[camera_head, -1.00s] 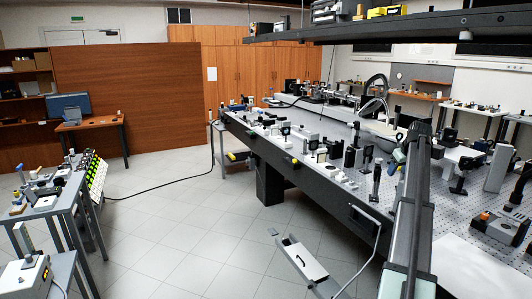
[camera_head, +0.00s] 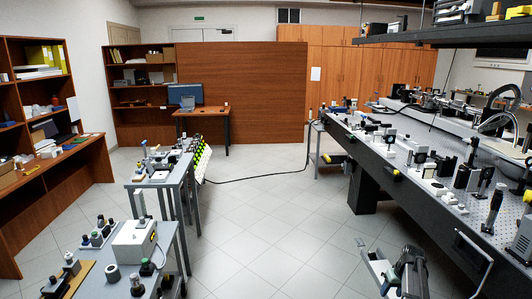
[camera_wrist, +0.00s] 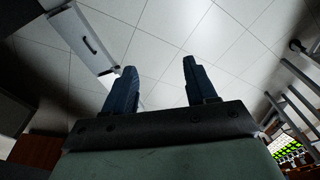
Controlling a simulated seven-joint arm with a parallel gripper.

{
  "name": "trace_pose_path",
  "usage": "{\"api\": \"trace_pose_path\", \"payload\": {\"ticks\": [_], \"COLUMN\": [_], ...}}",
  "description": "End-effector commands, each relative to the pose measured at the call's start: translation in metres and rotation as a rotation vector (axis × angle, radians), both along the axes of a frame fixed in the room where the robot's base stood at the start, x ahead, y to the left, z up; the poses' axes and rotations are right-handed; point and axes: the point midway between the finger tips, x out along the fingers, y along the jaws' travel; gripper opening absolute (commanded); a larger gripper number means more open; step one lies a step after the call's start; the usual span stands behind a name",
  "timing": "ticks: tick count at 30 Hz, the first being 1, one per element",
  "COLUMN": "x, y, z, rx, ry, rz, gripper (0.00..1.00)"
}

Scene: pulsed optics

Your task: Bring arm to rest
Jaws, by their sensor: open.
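My gripper (camera_wrist: 158,66) shows in the wrist view, with its two dark fingers wide apart and only tiled floor between and beyond them. It is open and empty. In the head view part of my arm (camera_head: 410,268) stands low at the right, beside the front of the long optical table (camera_head: 395,186). My fingers cannot be made out there.
A white panel with a dark handle (camera_wrist: 88,42) lies close to my left finger in the wrist view. Grey side tables (camera_head: 185,240) with instruments stand at left. A black cable (camera_head: 250,178) crosses the floor. The middle tiled floor (camera_head: 270,225) is clear.

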Motion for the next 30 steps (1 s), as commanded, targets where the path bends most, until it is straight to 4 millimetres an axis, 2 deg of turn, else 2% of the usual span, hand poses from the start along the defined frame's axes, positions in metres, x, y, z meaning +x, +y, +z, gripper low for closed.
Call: {"api": "trace_pose_path", "payload": {"ticks": [1, 6, 11, 15, 20, 24, 30], "x": [-0.011, -0.042, -0.078, -0.115, -0.162, -0.209, -0.279], "y": [0.023, 0.084, 0.138, 0.182, 0.228, 0.263, 0.305], "z": [-0.020, -0.076, -0.122, -0.158, -0.192, -0.216, -0.242], "rx": [0.012, 0.038, 0.056, 0.064, 0.067, 0.062, 0.046], "ry": [0.027, 0.110, 0.187, 0.258, 0.339, 0.410, 0.511], "rz": [0.007, 0.017, 0.028, 0.038, 0.051, 0.061, 0.078], "gripper": [0.56, 0.56, 0.56, 0.56, 0.56, 0.56, 0.56]}}
